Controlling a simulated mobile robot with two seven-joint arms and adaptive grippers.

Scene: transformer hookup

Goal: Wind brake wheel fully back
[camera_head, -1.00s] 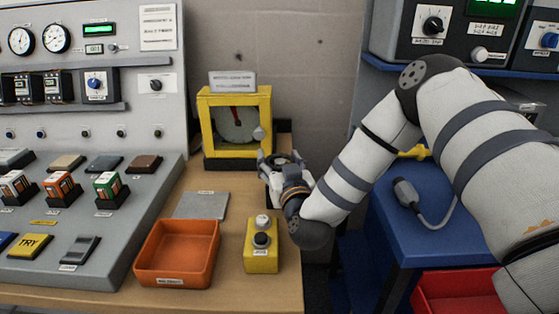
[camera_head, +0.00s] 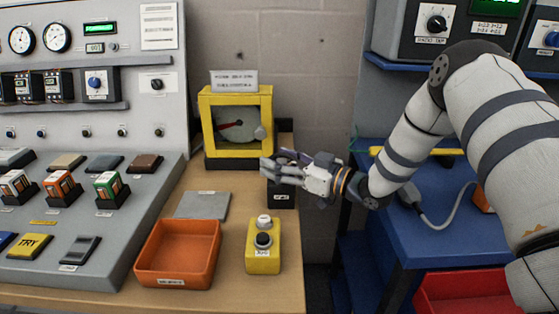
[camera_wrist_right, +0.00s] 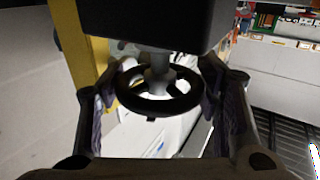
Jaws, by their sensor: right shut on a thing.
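The brake wheel (camera_wrist_right: 127,92) is a black spoked handwheel on a grey shaft below a dark housing (camera_wrist_right: 150,20) in the right wrist view. My right gripper (camera_head: 276,167) is shut on the wheel, with a finger pad on either side of its rim. In the head view the gripper and wrist largely hide the wheel, above a black labelled block (camera_head: 282,199). Behind it stands a yellow-framed dial (camera_head: 238,93). Its red pointer (camera_head: 229,125) points left and slightly down. My left gripper is out of view.
An orange tray (camera_head: 147,264), a grey plate (camera_head: 202,205) and a yellow button box (camera_head: 263,258) share the wooden bench. A sloped control console (camera_head: 110,235) stands left. A blue bench (camera_head: 405,235) with a cable stands right, above a red bin (camera_head: 460,298).

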